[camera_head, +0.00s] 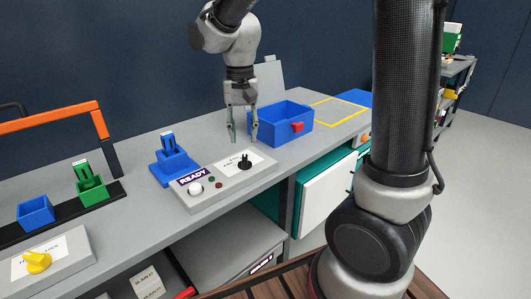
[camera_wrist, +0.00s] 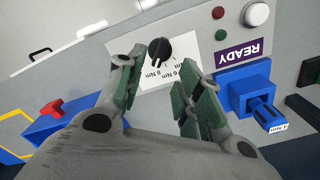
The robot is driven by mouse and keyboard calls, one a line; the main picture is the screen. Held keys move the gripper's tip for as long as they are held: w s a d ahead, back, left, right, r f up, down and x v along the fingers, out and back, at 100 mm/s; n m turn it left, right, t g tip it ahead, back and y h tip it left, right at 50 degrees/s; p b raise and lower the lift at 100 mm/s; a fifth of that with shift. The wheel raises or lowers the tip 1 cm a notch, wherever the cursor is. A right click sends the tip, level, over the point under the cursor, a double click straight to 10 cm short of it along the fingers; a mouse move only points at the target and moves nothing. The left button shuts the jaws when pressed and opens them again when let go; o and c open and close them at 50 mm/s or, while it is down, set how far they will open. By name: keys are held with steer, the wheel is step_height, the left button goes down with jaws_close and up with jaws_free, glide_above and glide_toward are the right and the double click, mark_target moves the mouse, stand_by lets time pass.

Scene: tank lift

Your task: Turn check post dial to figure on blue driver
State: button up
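The check post (camera_head: 225,183) is a grey box with a black dial (camera_head: 245,162) on a white figure card. In the wrist view the dial (camera_wrist: 160,49) is beside a card (camera_wrist: 178,76) with upside-down figures, among them 6 Nm and 8 Nm. Which figure the dial points to is unclear. The blue driver (camera_head: 168,141) stands in a blue holder left of the post. Its tag (camera_wrist: 277,127) in the wrist view seems to read 4 Nm. My gripper (camera_head: 243,139) is open and empty, pointing down above and behind the dial, apart from it.
A READY plate (camera_head: 193,176), a white button and small red and green lamps are on the post's left part. A blue bin (camera_head: 280,125) with a red latch stands close right of my gripper. A green driver (camera_head: 90,180) and yellow knob (camera_head: 38,262) are further left.

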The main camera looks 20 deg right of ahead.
mark_target(244, 157)
steer(key=shift+f+m, duration=0.25)
steer(key=shift+m, duration=0.05)
step_height(244, 157, down, 7)
steer(key=shift+f, duration=0.15)
jaws_close()
